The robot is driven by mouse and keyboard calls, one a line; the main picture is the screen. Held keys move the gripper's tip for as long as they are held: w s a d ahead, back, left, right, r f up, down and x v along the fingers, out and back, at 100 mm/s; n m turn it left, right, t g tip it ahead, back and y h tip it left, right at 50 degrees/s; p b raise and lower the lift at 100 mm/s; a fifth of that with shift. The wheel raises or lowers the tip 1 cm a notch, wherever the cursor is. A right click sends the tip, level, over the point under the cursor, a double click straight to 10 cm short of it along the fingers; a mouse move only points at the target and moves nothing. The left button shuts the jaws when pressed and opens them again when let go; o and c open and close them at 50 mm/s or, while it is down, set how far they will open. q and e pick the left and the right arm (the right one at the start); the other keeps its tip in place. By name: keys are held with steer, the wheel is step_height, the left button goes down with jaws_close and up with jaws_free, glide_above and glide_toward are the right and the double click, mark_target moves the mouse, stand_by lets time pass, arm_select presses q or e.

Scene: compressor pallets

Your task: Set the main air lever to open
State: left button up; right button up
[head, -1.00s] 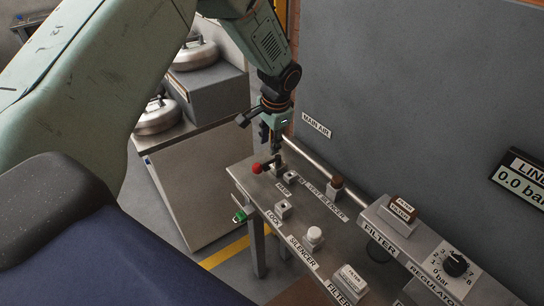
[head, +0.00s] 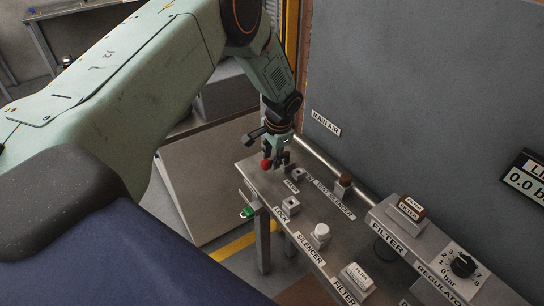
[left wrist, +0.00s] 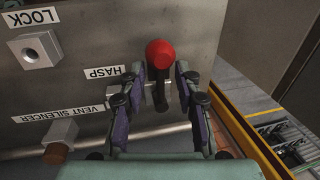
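The main air lever (head: 266,164) has a red ball knob and stands at the far left end of the grey panel (head: 327,214). In the left wrist view its red knob (left wrist: 159,53) and dark shaft lie between my fingers. My left gripper (head: 276,160) is over the panel end at the lever. In the left wrist view the fingers of my left gripper (left wrist: 161,70) are apart, one on each side of the lever, with no clear grip on it. The lever's base is partly hidden. My right gripper is out of view.
A MAIN AIR label (head: 326,123) is on the grey wall beyond. The HASP block (head: 298,174), LOCK block (head: 291,205), white silencer knob (head: 321,232) and brown-topped vent silencer (head: 344,182) stand on the panel. A pipe (head: 318,158) runs along its back edge.

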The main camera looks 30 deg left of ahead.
arm_select(q)
steer(key=shift+w+d, duration=0.1)
steer(key=shift+c, duration=1.4)
jaws_close()
steer(key=shift+f, duration=0.1)
